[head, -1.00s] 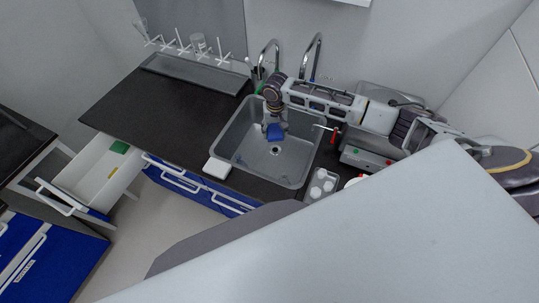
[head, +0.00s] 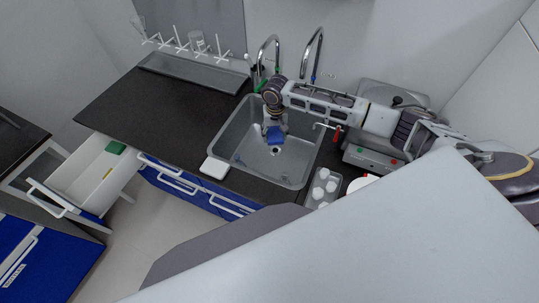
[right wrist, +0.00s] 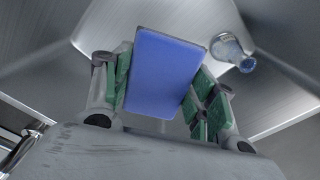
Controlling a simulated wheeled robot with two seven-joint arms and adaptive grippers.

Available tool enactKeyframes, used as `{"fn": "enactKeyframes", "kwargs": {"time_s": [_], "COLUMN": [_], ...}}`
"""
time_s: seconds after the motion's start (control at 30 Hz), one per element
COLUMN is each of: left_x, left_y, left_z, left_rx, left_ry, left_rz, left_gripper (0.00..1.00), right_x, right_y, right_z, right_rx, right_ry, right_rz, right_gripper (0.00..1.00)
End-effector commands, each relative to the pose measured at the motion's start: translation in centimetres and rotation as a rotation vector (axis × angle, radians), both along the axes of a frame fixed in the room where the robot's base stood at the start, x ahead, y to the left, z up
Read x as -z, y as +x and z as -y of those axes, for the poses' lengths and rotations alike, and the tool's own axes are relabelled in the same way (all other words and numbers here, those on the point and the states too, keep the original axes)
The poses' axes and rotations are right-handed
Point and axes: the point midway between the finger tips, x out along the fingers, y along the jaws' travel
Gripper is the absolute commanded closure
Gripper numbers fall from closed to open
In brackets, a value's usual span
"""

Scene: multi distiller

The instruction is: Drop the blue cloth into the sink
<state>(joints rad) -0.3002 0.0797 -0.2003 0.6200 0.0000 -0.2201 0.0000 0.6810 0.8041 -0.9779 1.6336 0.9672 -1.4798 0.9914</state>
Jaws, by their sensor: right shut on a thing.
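The blue cloth (head: 275,135) is a small flat blue block shape in the head view. It also shows between green finger pads in the right wrist view (right wrist: 163,73). My right gripper (head: 275,128) is shut on it, pointing down over the sink (head: 284,174). The cloth is over the basin; its exact height above the floor of the sink is hard to tell. The sink is a grey metal basin set in a dark counter. Its drain shows near the cloth. My left gripper is not in view.
Two curved taps (head: 316,52) stand behind the sink. A glass item (right wrist: 232,50) lies in the basin. A white block (head: 215,167) sits at the sink's left edge. A tray with white cups (head: 322,187) and a grey device (head: 373,156) stand to the right. The left counter (head: 150,115) is clear.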

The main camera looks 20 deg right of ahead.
Motion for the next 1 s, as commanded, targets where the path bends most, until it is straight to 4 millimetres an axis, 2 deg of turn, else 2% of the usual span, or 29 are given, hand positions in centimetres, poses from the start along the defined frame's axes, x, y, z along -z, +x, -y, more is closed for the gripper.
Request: {"fn": "enactKeyframes", "kwargs": {"time_s": [0.27, 0.3, 0.5, 1.0], "left_x": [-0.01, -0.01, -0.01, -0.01], "left_y": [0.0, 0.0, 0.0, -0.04], "left_z": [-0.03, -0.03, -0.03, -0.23], "left_rx": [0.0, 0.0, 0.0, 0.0], "left_ry": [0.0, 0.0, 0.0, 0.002], "left_rz": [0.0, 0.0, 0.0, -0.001], "left_gripper": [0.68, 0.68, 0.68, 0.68], "right_x": [-0.04, -0.05, -0.04, -0.54], "right_y": [0.01, 0.01, 0.01, 0.02], "right_z": [0.0, -0.01, -0.01, -0.01], "right_rx": [0.0, 0.0, 0.0, 0.0], "right_ry": [0.0, 0.0, 0.0, 0.001], "right_rz": [0.0, 0.0, 0.0, 0.001], "right_gripper": [0.83, 0.42, 0.18, 0.18]}}
